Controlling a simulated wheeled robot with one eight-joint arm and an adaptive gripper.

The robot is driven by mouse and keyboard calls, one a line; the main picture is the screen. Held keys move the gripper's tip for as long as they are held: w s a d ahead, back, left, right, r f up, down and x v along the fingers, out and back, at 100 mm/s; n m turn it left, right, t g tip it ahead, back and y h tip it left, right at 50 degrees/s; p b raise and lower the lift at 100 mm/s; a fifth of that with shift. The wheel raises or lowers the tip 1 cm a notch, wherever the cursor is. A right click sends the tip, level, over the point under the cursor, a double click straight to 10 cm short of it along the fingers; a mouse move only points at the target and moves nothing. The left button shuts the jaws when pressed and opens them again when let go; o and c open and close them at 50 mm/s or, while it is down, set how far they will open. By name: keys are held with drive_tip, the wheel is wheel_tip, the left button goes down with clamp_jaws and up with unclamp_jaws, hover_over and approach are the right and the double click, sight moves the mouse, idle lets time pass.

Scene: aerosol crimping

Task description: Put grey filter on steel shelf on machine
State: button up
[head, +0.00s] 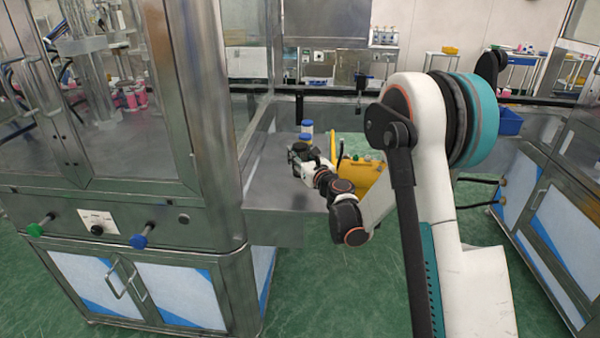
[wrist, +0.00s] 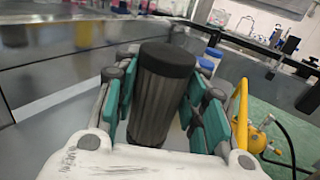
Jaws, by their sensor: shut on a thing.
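The grey filter (wrist: 160,95) is a dark ribbed cylinder with a black cap, standing roughly upright between the fingers in the wrist view. My gripper (wrist: 160,110) is shut on it, with teal pads on both sides. In the head view my gripper (head: 299,158) is over the steel shelf (head: 275,190) on the machine's side. The shelf also shows in the wrist view (wrist: 60,120). I cannot tell whether the filter's base touches the shelf.
Blue-capped containers (head: 307,127) stand on the shelf beyond my gripper. A yellow tank (head: 365,178) is right of the shelf. The glass-sided machine (head: 195,110) rises on the left. The near part of the shelf is clear.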

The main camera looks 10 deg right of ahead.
drive_tip(key=shift+f+b, duration=0.75)
drive_tip(key=shift+f, duration=1.55)
drive_tip(key=shift+f, duration=0.1)
drive_tip(key=shift+f, duration=0.1)
drive_tip(key=o, duration=1.1)
